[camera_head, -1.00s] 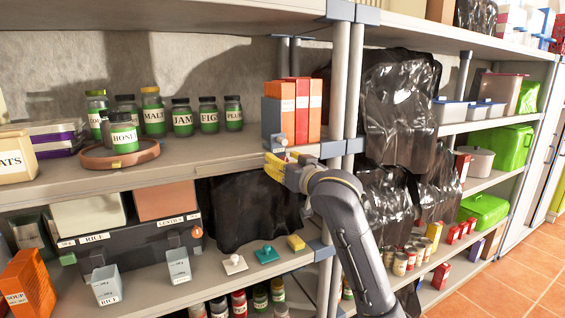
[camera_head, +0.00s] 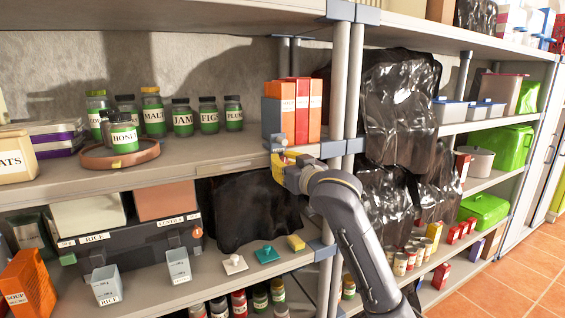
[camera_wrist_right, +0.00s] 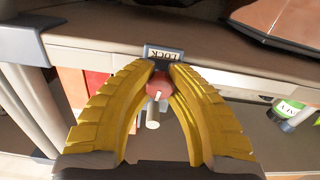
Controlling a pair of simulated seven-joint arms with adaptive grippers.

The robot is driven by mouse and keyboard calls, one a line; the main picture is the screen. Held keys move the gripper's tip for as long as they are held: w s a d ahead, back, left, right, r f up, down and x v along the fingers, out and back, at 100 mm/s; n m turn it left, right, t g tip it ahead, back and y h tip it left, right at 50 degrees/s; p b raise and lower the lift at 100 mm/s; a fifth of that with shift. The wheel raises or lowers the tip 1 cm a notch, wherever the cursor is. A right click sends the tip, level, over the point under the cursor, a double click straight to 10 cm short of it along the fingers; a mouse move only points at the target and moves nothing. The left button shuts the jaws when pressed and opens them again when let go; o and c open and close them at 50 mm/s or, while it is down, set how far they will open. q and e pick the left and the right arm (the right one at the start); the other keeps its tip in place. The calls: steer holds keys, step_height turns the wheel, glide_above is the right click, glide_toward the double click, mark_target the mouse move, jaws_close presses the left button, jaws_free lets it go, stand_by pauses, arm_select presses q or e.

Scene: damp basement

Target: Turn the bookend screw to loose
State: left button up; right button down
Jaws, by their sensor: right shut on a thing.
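The bookend screw (camera_wrist_right: 158,86) is a red knob with a pale stub, under a small plate (camera_wrist_right: 164,53) that reads LOCK, upside down in the right wrist view. My right gripper (camera_wrist_right: 160,72) has its yellow fingers on both sides of the knob, closed on it at the tips. In the head view my right gripper (camera_head: 279,166) is at the shelf's front edge, just below the orange and red boxes (camera_head: 297,110). A grey bookend piece (camera_head: 278,141) stands in front of these boxes. The gripper hides most of the screw there. My left gripper is out of view.
A grey post (camera_head: 345,90) rises right of the boxes. The lower shelf (camera_head: 225,285) holds bins and small coloured pieces. Black plastic hangs behind.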

steer(key=shift+n, duration=0.8)
steer(key=c, duration=1.1)
jaws_free()
steer(key=shift+c, duration=0.2)
steer(key=v, duration=1.2)
